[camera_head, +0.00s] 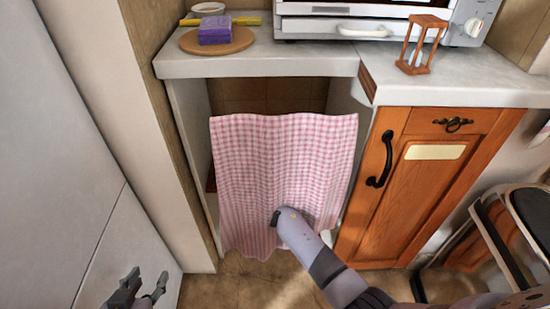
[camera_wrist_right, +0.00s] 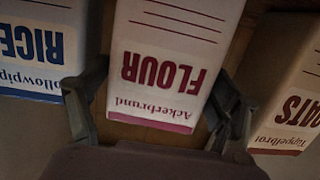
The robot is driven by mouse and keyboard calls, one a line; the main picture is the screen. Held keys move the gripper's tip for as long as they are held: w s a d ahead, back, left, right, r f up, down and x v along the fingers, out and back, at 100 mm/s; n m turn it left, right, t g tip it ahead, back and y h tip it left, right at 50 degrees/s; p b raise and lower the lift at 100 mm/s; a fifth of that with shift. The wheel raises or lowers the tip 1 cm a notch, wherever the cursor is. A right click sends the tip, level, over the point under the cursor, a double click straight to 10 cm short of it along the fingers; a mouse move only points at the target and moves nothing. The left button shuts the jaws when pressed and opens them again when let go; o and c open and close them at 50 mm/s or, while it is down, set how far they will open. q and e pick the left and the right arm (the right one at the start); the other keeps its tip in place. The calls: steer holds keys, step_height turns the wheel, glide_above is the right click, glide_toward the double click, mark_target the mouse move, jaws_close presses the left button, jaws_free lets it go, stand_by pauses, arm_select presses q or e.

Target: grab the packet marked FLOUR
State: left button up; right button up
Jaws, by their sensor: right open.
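The packet marked FLOUR (camera_wrist_right: 165,62) is white with red lettering and a red band, and appears upside down in the right wrist view. My right gripper (camera_wrist_right: 158,88) is open, with one finger on each side of the packet; whether they touch it I cannot tell. In the head view my right arm reaches to the pink checked curtain (camera_head: 285,160), and its fingers and the packet are hidden there. My left gripper (camera_head: 142,283) is open and empty, low at the left of the head view.
In the wrist view a RICE packet (camera_wrist_right: 38,45) stands left of the flour and an OATS packet (camera_wrist_right: 290,95) right. A counter (camera_head: 265,60) runs above the curtained opening. A wooden cabinet door (camera_head: 410,190) is to the right, with a stool (camera_head: 500,235) beside it.

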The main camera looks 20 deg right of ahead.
steer(key=c, duration=1.6)
steer(key=shift+r, duration=0.1)
steer(key=shift+c, duration=0.2)
